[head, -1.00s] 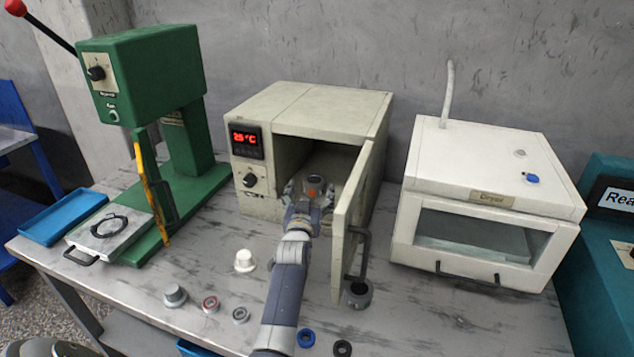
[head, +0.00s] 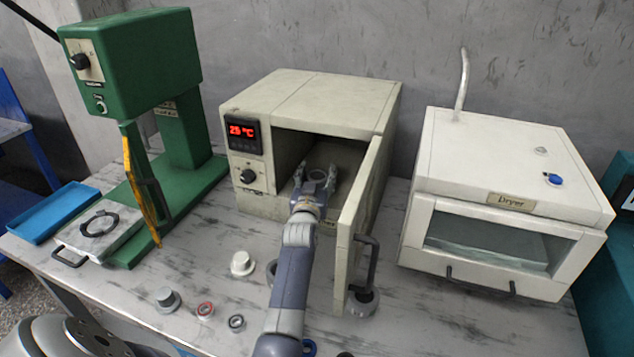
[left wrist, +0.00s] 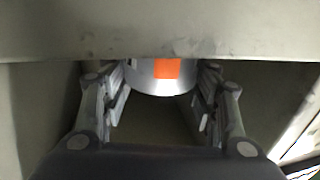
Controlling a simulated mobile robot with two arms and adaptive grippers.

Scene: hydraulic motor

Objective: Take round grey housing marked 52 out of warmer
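The round grey housing (head: 317,175) stands inside the open warmer (head: 312,98), near the front of its chamber. In the left wrist view the housing (left wrist: 138,78) shows an orange patch; its upper part is hidden behind the warmer's front edge, and no number is readable. My left gripper (head: 316,176) reaches into the chamber with its fingers spread, one on each side of the housing. The left wrist view shows the fingers apart, close beside the housing; firm contact cannot be made out. My right gripper is not in view.
The open warmer door (head: 362,215) stands just right of my left arm. Several small parts, including a white cap (head: 242,263) and a grey one (head: 166,299), lie on the table in front. A green press (head: 165,120) stands left, a dryer (head: 505,190) right.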

